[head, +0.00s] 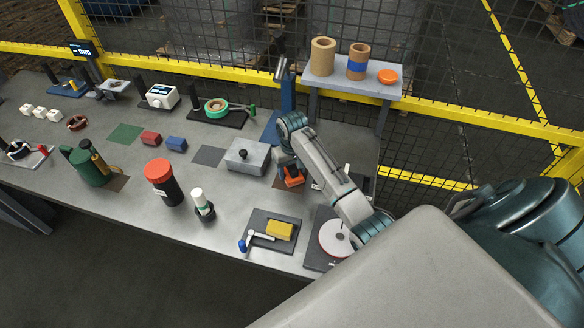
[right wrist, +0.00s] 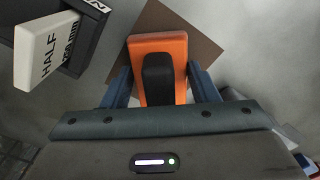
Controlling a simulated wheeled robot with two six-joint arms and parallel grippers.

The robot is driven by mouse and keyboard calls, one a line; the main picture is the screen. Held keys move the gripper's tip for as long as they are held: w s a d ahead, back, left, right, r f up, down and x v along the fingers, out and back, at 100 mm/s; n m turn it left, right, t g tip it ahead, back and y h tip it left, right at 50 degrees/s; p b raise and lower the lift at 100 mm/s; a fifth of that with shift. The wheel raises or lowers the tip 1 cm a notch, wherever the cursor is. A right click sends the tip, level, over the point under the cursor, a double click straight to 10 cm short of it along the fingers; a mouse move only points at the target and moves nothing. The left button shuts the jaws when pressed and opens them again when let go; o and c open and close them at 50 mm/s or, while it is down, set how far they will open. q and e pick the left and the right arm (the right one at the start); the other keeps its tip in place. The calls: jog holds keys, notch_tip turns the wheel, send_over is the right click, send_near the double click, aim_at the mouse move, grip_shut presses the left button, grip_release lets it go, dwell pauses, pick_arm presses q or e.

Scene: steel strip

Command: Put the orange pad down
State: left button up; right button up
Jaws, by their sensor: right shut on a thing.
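The orange pad (head: 293,182) has a black grip on top, which shows in the right wrist view (right wrist: 158,80). My right gripper (head: 289,168) is shut on the pad, with a finger on each side of it in the right wrist view. The pad is over a brown square (head: 287,191) on the steel table (head: 225,225); the square also shows in the right wrist view (right wrist: 205,47). I cannot tell whether the pad touches the square. My left gripper is not in view.
A grey block with a black knob (head: 247,157) stands just left of the pad. A dark plate with a yellow block (head: 280,230) and a white disc (head: 336,238) lie nearer the front edge. A raised shelf (head: 350,80) with rolls stands behind.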

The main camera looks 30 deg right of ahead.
jog(key=shift+f, duration=0.25)
dwell(0.3)
jog(key=o, duration=1.1)
jog(key=shift+r, duration=0.35)
notch_tip(320, 180, up, 7)
jog(key=b, duration=0.2)
jog(key=shift+f+b, duration=0.2)
jog(key=shift+b, duration=0.2)
notch_tip(320, 180, up, 2)
jog(key=shift+p, duration=0.55)
jog(key=shift+r+p, duration=0.55)
jog(key=shift+r, duration=0.25)
jog(key=shift+s+f, duration=0.1)
jog(key=shift+f, duration=0.05)
